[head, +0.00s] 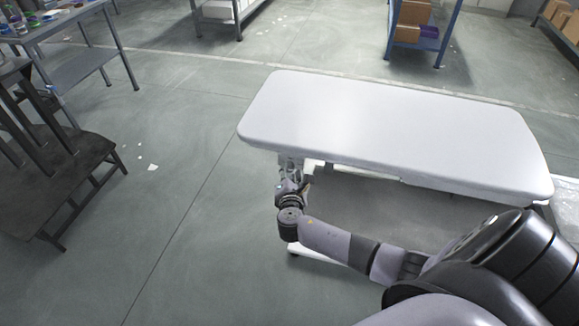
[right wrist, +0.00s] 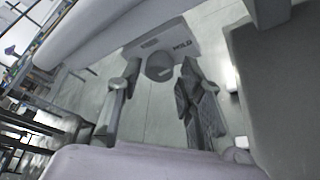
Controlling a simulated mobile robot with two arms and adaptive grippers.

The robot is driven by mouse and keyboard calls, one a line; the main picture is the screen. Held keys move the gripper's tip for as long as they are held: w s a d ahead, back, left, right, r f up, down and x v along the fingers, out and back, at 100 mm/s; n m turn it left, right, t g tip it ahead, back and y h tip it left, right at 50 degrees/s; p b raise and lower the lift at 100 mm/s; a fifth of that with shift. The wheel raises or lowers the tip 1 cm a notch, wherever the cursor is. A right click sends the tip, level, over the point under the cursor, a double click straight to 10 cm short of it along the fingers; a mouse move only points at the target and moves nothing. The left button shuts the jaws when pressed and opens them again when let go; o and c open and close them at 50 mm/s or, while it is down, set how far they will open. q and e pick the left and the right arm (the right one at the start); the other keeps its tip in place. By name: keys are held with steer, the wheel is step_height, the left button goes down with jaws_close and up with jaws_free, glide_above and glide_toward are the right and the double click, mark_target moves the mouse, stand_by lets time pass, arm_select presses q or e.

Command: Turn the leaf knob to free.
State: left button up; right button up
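The white padded table top (head: 390,130) stands in the middle of the head view. My right arm reaches under its left end, where my right gripper (head: 292,186) shows small. In the right wrist view a grey plate (right wrist: 150,44) carries a label reading HOLD. A round grey knob (right wrist: 160,68) projects from the plate, which I take to be the leaf knob. My right gripper (right wrist: 159,76) is open there, with one finger on each side of the knob and gaps between. Whether the fingertips reach past the knob's face is unclear. My left gripper is out of view.
The table edge (right wrist: 95,30) lies close to the gripper in the right wrist view. A dark bench (head: 60,175) stands at the left, with a cluttered worktable (head: 75,70) behind it. The floor (head: 190,190) left of the white table is mostly clear.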

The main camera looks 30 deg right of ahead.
mark_target(290, 169)
steer(key=x, duration=0.4)
steer(key=shift+f, duration=0.1)
steer(key=shift+c, duration=0.2)
jaws_close()
